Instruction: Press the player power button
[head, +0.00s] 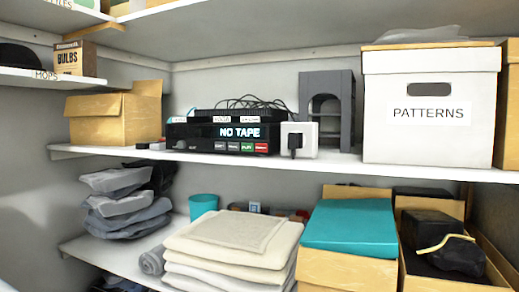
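The player (222,135) is a black box on the middle shelf. Its lit display reads "NO TAPE". A row of small buttons (240,147) runs below the display, with a green one and a red one at the right end. A round knob or button (182,144) sits at the lower left of its front. I cannot tell which of these is the power button. Neither of my grippers shows in the head view.
A white plug-and-socket block (298,140) stands at the player's right end, with dark cables (255,103) behind. An open cardboard box (115,113) is left, a grey arch-shaped object (327,108) and a white "PATTERNS" box (430,103) right. Folded cloths (232,246) lie below.

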